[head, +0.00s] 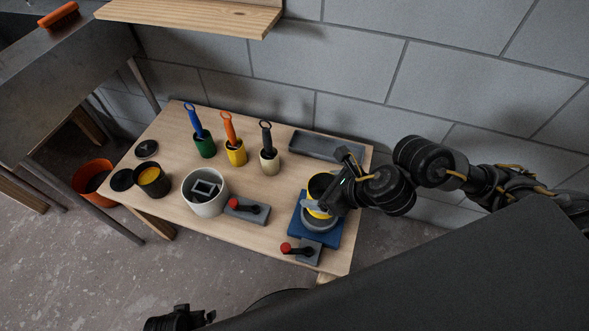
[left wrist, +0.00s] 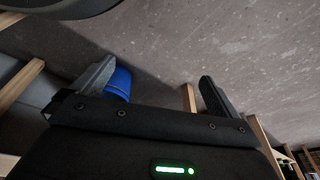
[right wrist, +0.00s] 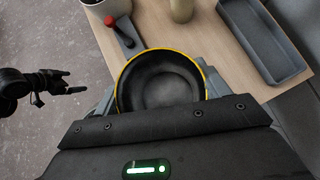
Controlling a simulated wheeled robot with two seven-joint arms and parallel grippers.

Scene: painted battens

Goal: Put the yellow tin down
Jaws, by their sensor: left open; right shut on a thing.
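The yellow tin (head: 317,211) has a dark, empty-looking inside and a yellow rim. My right gripper (head: 330,197) is shut on it, one finger on each side. In the right wrist view the tin (right wrist: 160,82) shows mouth-up between the fingers. In the head view it stands over a grey ring-shaped holder (head: 318,224) on a blue base (head: 333,231). The gripper hides part of both, and I cannot tell whether the tin's bottom touches. My left gripper (head: 180,320) is at the bottom edge, away from the table; in the left wrist view it (left wrist: 157,88) is open and empty.
The wooden table (head: 262,205) holds green (head: 205,146), yellow (head: 237,153) and cream (head: 270,160) pots with brushes. A dark pot with yellow paint (head: 152,181), a white bucket (head: 205,192), a grey tray (head: 326,146) and red-knobbed levers (head: 246,209) stand nearby.

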